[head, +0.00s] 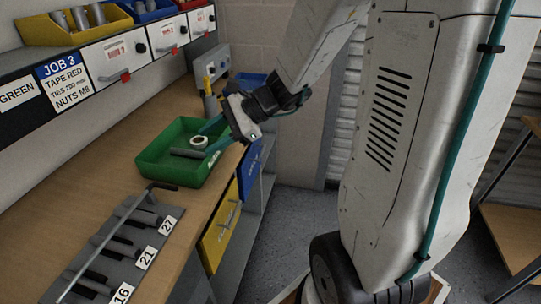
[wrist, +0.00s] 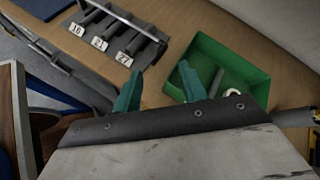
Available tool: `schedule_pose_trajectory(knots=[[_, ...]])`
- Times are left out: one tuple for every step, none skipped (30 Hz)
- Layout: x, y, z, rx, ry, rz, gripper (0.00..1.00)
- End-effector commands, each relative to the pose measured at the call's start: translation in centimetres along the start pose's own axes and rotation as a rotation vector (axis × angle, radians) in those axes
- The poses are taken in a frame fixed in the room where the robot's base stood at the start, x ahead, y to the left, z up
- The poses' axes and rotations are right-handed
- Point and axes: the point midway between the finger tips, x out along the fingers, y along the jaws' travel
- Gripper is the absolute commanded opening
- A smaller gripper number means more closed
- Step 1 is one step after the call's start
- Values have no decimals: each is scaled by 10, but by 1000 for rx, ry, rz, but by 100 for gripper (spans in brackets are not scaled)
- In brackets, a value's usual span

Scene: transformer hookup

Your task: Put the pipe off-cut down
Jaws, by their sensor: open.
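The pipe off-cut, a short grey cylinder (head: 187,153), lies in the green tray (head: 150,168) on the workbench. In the wrist view the off-cut (wrist: 216,82) also lies on the tray's floor (wrist: 258,84), beside a white ring (wrist: 235,92). My gripper (head: 212,135) hangs over the right side of the tray with its teal fingers apart. In the wrist view nothing is between the fingertips (wrist: 160,72), and the off-cut is to their right. The head view does not show clearly how high the fingers are.
A grey rack (head: 116,248) labelled 16, 21 and 27 holds grey pipes and a long thin rod in front of the tray. A grey box (head: 211,67) and a blue bin (head: 248,82) stand behind. Drawers (head: 117,57) line the left. Bare wood (head: 70,190) lies left of the tray.

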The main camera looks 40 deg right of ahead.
Motion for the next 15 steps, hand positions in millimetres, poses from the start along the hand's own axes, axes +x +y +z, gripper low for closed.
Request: schedule_pose_trajectory(knots=[[-2,22,27,-160,18,93,42],[-4,35,38,-249,32,148,42],[-8,53,49,-368,51,223,42],[-12,67,57,-456,66,278,42],[-16,80,63,-542,81,333,42],[-24,96,70,-659,106,405,42],[-30,108,74,-744,125,458,42],[-37,118,76,-828,145,511,42],[-48,132,78,-937,173,581,42],[-56,140,79,-1017,196,630,42],[-64,147,79,-1090,220,676,42],[-75,155,79,-1182,252,736,42],[-82,161,78,-1243,274,777,42],[-90,165,77,-1299,297,815,42],[-99,168,76,-1365,326,860,42]])
